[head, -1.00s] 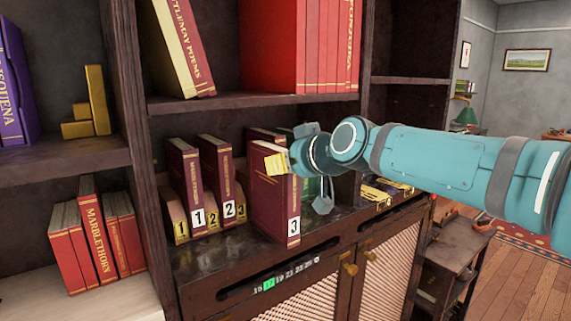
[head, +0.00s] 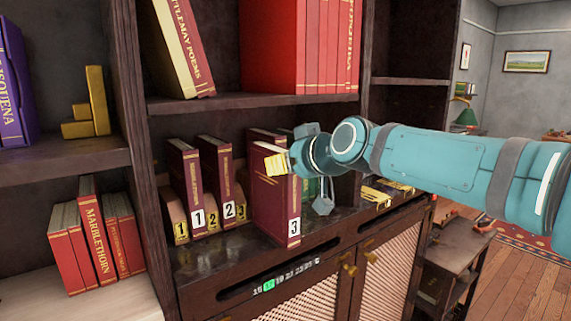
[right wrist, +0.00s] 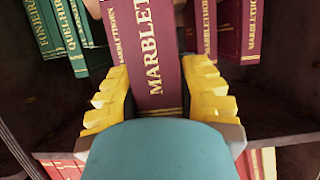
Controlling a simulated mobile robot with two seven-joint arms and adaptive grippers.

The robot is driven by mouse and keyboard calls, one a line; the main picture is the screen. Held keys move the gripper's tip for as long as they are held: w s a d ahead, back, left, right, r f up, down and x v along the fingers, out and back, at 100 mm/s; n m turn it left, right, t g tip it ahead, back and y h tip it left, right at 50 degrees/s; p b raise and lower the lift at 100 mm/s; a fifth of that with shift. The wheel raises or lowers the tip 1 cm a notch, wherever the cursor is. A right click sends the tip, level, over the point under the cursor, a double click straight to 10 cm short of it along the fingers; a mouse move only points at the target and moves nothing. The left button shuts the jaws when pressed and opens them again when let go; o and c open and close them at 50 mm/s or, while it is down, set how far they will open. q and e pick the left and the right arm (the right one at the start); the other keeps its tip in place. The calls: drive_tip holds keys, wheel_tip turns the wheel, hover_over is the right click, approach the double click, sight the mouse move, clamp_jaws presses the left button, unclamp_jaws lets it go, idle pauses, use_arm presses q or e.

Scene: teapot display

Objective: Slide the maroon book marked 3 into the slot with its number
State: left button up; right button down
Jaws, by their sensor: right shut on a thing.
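The maroon book marked 3 (head: 274,208) stands upright on the dark cabinet shelf, to the right of the numbered wooden holder. My right gripper (head: 284,163) is shut on it near its top; yellow fingers show on both sides of its spine in the right wrist view (right wrist: 157,100). The holder has tags 1 (head: 181,231), 2 (head: 213,219) and 3 (head: 242,210). Maroon books marked 1 (head: 187,185) and 2 (head: 219,180) stand in it. My left gripper is not in view.
Another maroon book (head: 262,134) stands behind the held one, with green books (head: 311,188) partly hidden behind my gripper. A shelf board (head: 250,101) runs above. Bare shelf surface (head: 215,254) lies in front of the holder. Yellow objects (head: 375,195) lie to the right.

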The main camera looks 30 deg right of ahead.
drive_tip(key=shift+r, duration=0.1)
drive_tip(key=shift+w+a, duration=0.15)
drive_tip(key=shift+w, duration=1.5)
idle(0.5)
drive_tip(key=shift+s, duration=0.25)
drive_tip(key=shift+s, duration=0.55)
drive_tip(key=shift+r+t+b, duration=0.2)
drive_tip(key=shift+t+b, duration=0.2)
drive_tip(key=shift+b, duration=1.05)
drive_tip(key=shift+f+b, duration=0.2)
drive_tip(key=shift+b, duration=0.7)
idle(1.2)
